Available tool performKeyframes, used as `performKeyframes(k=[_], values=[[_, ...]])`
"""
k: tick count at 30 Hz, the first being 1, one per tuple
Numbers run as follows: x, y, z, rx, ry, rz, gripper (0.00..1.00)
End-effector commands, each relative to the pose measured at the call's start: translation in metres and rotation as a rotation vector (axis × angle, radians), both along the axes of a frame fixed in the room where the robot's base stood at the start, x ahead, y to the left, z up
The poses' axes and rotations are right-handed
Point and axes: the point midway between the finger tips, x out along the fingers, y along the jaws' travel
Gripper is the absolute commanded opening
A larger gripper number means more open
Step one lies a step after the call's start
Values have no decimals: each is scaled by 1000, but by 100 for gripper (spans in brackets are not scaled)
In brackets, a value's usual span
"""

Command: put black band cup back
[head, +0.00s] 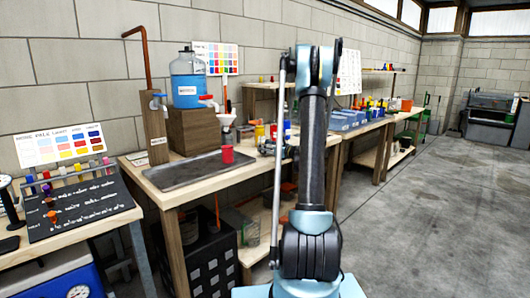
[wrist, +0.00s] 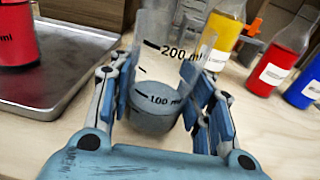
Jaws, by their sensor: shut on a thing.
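In the wrist view, my gripper (wrist: 162,98) is shut on a clear measuring cup (wrist: 168,68) with black "200 ml" and "100 ml" marks. Its lower part looks grey. The cup stands nearly upright between the fingers, over or on the pale wooden bench top; I cannot tell whether its base touches. In the head view, my gripper (head: 268,147) is over the bench, right of the metal tray, and the held cup cannot be made out there. I cannot tell a separate black band on it.
A red cup (wrist: 18,38) stands on the metal tray (wrist: 62,62), left of my gripper. Yellow (wrist: 222,36), red (wrist: 284,58) and blue (wrist: 306,88) bottles stand close on the right. A blue water jug (head: 187,80) sits on a wooden block (head: 192,130) behind the tray.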

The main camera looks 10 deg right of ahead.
Motion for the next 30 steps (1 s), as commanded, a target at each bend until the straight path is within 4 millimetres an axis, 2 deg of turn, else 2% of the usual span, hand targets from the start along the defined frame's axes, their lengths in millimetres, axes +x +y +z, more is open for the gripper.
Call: performKeyframes(k=[4, 13, 14, 16, 30], values=[[0, 0, -12, 0, 0, 0, 4], [0, 0, -13, 0, 0, 0, 4], [0, 0, -13, 0, 0, 0, 51], [0, 0, -13, 0, 0, 0, 66], [-5, -5, -12, 0, 0, -2, 66]])
